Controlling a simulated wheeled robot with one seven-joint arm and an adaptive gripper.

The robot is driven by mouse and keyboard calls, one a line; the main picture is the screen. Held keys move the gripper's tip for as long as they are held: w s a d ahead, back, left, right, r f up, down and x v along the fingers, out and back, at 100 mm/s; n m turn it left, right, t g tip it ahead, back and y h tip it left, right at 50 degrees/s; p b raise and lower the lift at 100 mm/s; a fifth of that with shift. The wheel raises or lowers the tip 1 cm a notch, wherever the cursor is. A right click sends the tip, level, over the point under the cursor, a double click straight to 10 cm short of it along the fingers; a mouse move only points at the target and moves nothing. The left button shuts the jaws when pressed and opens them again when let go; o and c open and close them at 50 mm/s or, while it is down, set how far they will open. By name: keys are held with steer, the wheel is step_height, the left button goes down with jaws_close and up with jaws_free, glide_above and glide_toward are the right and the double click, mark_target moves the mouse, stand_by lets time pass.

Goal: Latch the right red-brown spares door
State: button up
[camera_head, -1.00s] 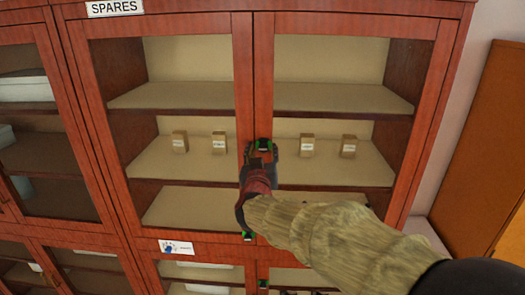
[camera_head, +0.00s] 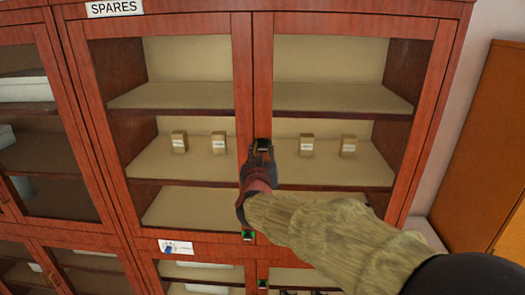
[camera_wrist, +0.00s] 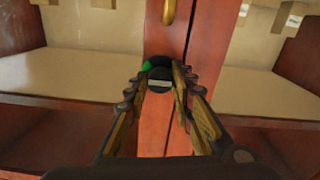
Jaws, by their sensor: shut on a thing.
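The right red-brown door (camera_head: 350,25) of the spares cabinet has a glass pane and stands flush, or nearly so, beside the left door (camera_head: 170,25). A small dark latch (camera_head: 263,143) sits on its inner stile. My gripper (camera_head: 262,152) is shut on this latch. In the wrist view, my gripper's fingers (camera_wrist: 160,88) meet around the dark, round-topped latch (camera_wrist: 158,76), which shows a green patch on its left. The fingers hide much of the latch, so whether it is turned home cannot be told.
A SPARES sign (camera_head: 115,8) is above the left door. Small boxes (camera_head: 306,146) stand on the middle shelf behind the glass. Other latches with green marks (camera_head: 248,235) are lower down. A neighbouring cabinet (camera_head: 40,130) is at left; an orange-brown panel (camera_head: 480,150) is at right.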

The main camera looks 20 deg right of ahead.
jaws_close()
steer(key=shift+m+b, duration=0.35)
steer(key=shift+m, duration=0.05)
steer(key=m+b, duration=0.2)
steer(key=shift+f+m, duration=0.1)
steer(key=shift+m, duration=0.3)
steer(key=m+b, duration=0.4)
steer(key=m, duration=0.1)
steer(key=m+b, duration=0.4)
steer(key=m, duration=0.1)
steer(key=shift+m, duration=0.4)
steer(key=shift+m+b, duration=1.25)
steer(key=shift+m, duration=0.45)
steer(key=o, duration=1)
jaws_free()
steer(key=shift+c, duration=0.2)
